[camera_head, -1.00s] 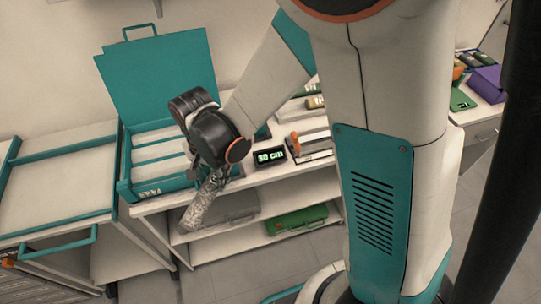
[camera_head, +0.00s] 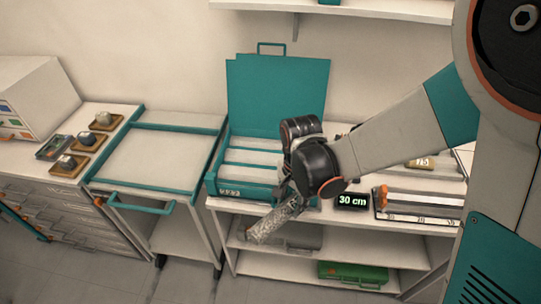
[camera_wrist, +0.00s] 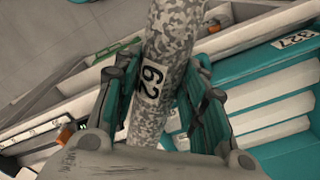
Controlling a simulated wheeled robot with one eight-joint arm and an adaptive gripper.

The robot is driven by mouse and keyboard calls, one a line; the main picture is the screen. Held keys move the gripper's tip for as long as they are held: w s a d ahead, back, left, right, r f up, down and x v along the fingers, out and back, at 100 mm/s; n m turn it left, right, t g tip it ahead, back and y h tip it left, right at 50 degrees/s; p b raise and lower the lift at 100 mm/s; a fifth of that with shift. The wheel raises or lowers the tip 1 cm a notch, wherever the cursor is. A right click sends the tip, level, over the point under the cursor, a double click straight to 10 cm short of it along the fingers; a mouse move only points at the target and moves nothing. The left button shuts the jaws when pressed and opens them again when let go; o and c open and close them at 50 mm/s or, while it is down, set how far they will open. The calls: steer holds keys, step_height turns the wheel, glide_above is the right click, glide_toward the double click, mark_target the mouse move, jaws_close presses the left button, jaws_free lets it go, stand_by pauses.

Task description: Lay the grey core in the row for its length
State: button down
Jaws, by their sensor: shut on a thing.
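The grey core (camera_head: 275,220) is a speckled rod. It hangs tilted in front of the shelf unit, with its lower end to the left. In the wrist view the core (camera_wrist: 168,50) runs between the fingers and bears a label reading 62. My gripper (camera_wrist: 165,85) is shut on it, and it also shows in the head view (camera_head: 289,193). The open teal core box (camera_head: 245,190) stands just left of my gripper, with its lid up at the back. Pale strips divide it into rows. Its right part is hidden behind my wrist.
A display (camera_head: 352,201) reads 30 cm. Right of it lies a measuring board (camera_head: 420,205) with an orange stop. A white-topped teal cart (camera_head: 160,155) stands left of the box. A green case (camera_head: 352,274) and a grey case lie on the lower shelves.

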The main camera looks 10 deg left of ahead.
steer(key=w+d+n, duration=0.2)
steer(key=d, duration=0.4)
steer(key=w+d+f+n, duration=0.1)
steer(key=w+d+n, duration=0.2)
steer(key=d, duration=0.3)
steer(key=w+d+n, duration=0.2)
steer(key=w+d, duration=0.1)
steer(key=d, duration=0.3)
steer(key=shift+d+f+n, duration=0.15)
steer(key=shift+d+n, duration=0.15)
steer(key=shift+n, duration=0.1)
steer(key=shift+w+d, duration=0.1)
steer(key=shift+d, duration=0.2)
